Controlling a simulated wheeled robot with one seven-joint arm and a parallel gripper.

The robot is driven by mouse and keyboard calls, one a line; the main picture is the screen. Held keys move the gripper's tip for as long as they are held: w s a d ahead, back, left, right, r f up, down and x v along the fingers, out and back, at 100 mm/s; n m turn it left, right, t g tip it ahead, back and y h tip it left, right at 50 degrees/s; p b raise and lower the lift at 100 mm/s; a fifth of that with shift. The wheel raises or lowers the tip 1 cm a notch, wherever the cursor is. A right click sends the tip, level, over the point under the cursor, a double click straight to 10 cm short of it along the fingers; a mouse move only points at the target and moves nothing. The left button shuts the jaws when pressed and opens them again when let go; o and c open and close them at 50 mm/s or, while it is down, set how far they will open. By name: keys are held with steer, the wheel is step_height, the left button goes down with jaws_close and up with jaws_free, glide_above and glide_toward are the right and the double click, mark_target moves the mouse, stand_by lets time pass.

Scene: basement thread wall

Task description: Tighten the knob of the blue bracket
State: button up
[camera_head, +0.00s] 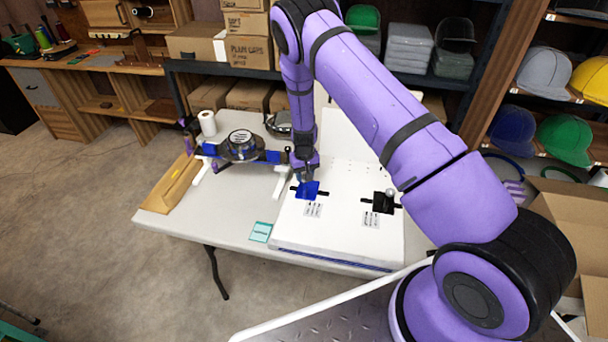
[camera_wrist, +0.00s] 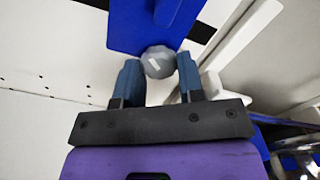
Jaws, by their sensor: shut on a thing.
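The blue bracket (camera_head: 309,190) sits on the white board (camera_head: 345,235) on the table, with a black strip sticking out at its sides. In the wrist view the blue bracket (camera_wrist: 150,22) fills the top middle. Its grey round knob (camera_wrist: 158,62) has a light mark on its face. My gripper (camera_wrist: 160,72) has its two blue-grey fingers on either side of the knob, shut on it. In the head view my gripper (camera_head: 307,172) is at the bracket's upper edge and hides the knob.
A black bracket with a knob (camera_head: 384,201) is on the board to the right. A teal card (camera_head: 260,232) lies at the table's front edge.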

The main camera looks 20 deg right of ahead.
steer(key=m, duration=0.4)
steer(key=shift+d+m, duration=0.15)
steer(key=shift+m, duration=2.45)
steer(key=o, duration=0.9)
steer(key=shift+o, duration=0.2)
steer(key=shift+r, duration=0.1)
step_height(320, 180, up, 11)
steer(key=shift+f, duration=0.2)
steer(key=shift+r, duration=0.1)
